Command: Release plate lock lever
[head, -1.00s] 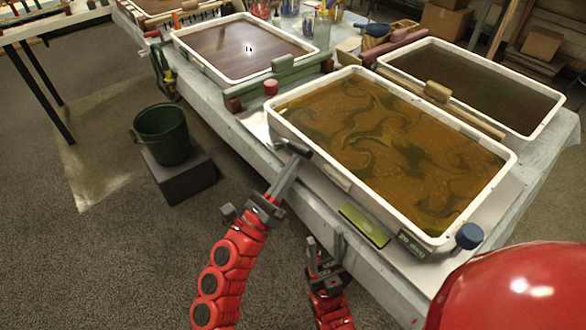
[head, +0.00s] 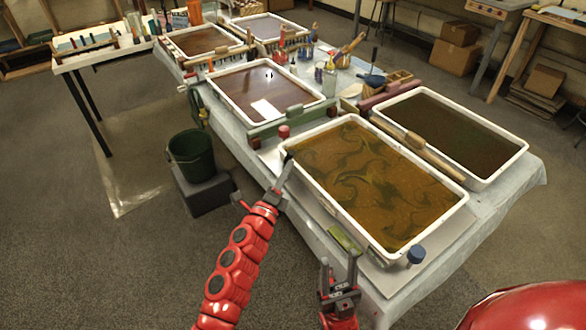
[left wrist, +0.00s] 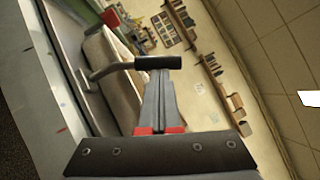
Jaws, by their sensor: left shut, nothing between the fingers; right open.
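The lever shows in the left wrist view as a bent grey metal rod with a black cylindrical grip (left wrist: 158,62). In the head view its dark grip (head: 288,155) is small, at the near left corner of the marbling tray (head: 345,205) with swirled amber liquid. My left gripper (head: 285,168) is shut and empty, its tips right at the grip. In the left wrist view the closed fingers (left wrist: 160,78) end just below the grip; I cannot tell whether they touch it. My right gripper (head: 340,265) is open and empty, low in front of the table's near edge.
A red knob (head: 284,131) and a green bar (head: 285,124) are close behind the lever. A green block (head: 345,238) and a blue knob (head: 415,255) sit along the tray's near side.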

